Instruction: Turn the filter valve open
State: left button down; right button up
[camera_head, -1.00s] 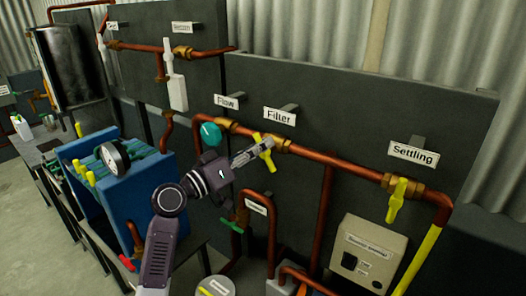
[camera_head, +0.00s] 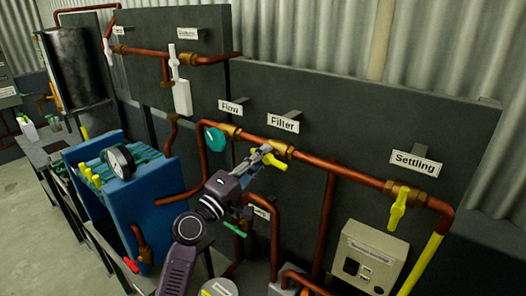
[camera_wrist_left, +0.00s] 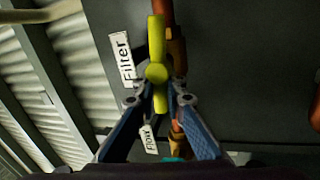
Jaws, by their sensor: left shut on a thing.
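The yellow filter valve handle (camera_head: 276,162) sits on the copper pipe below the "Filter" sign (camera_head: 282,123). It lies slanted, close to the run of the pipe. My left gripper (camera_head: 260,153) is at the handle's left end, shut on it. In the left wrist view the handle (camera_wrist_left: 156,72) stands upright in the picture, nearly parallel to the pipe beside it. Its lower arm is between the fingers of my left gripper (camera_wrist_left: 160,108). My right gripper is in neither view.
A teal flow valve (camera_head: 215,140) is on the same pipe to the left. A yellow settling valve (camera_head: 398,208) hangs at the right. A green-handled valve (camera_head: 234,229) is below my gripper. A blue filter press (camera_head: 150,214) stands left of my arm.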

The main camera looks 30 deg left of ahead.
pick_arm(q)
jog(key=shift+f+n+y+p, duration=0.15)
jog(key=shift+n+y+p, duration=0.15)
jog(key=shift+n, duration=0.5)
jog(key=shift+f, duration=0.1)
jog(key=c, duration=2)
grip_release()
jog(key=shift+o, duration=0.2)
jog(key=shift+s, duration=0.1)
jog(key=v, duration=1.2)
